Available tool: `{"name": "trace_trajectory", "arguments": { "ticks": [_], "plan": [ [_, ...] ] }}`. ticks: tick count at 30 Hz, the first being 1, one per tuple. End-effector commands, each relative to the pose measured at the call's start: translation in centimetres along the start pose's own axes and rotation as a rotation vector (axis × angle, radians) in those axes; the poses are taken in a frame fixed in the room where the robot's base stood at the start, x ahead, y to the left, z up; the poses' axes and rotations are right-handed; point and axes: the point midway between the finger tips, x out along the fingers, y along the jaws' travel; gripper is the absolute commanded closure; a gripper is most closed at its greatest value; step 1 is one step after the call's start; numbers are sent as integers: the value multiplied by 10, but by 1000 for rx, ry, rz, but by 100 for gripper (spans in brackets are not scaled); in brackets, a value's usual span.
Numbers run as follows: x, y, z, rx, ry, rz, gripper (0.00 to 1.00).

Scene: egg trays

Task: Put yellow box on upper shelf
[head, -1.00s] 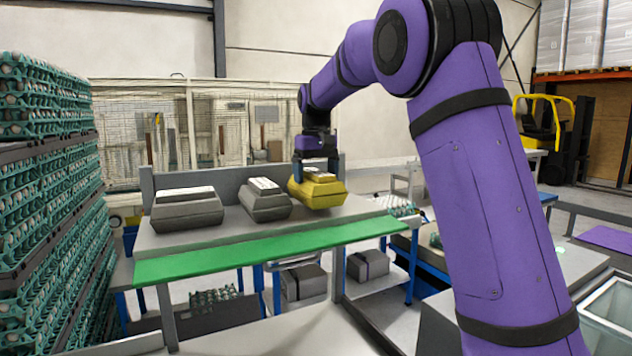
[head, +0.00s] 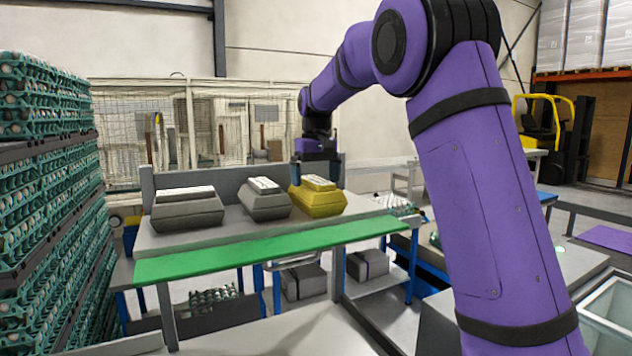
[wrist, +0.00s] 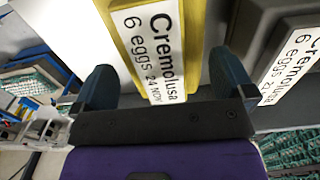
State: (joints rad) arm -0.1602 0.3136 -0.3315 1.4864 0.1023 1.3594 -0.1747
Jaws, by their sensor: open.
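The yellow box (head: 316,199) rests on the upper shelf (head: 185,239), at the right end of a row with two grey boxes. In the wrist view the yellow box (wrist: 194,60) shows its white label. My gripper (head: 316,170) is just above and behind the yellow box in the head view. In the wrist view my gripper (wrist: 163,85) is open, with one finger on either side of the label and no clear contact with the box.
Two grey boxes (head: 187,212) (head: 265,203) stand left of the yellow box. A green strip (head: 270,248) runs along the shelf's front. More boxes (head: 303,281) sit on the lower shelf. Tall egg-tray stacks (head: 45,180) stand at the left.

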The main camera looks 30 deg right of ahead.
Motion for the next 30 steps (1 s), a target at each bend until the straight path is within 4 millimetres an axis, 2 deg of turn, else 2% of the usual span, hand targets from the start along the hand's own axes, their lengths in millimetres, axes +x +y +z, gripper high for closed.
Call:
{"name": "trace_trajectory", "arguments": {
  "ticks": [9,15,19,25,28,30],
  "plan": [
    [-63,0,-1,0,5,1,0],
    [-94,1,0,1,2,0,0],
    [-104,0,0,1,1,0,0],
    [-110,0,2,1,2,-1,0],
    [-112,1,13,4,15,-8,0],
    [-115,2,28,8,33,-17,0]
  ]
}}
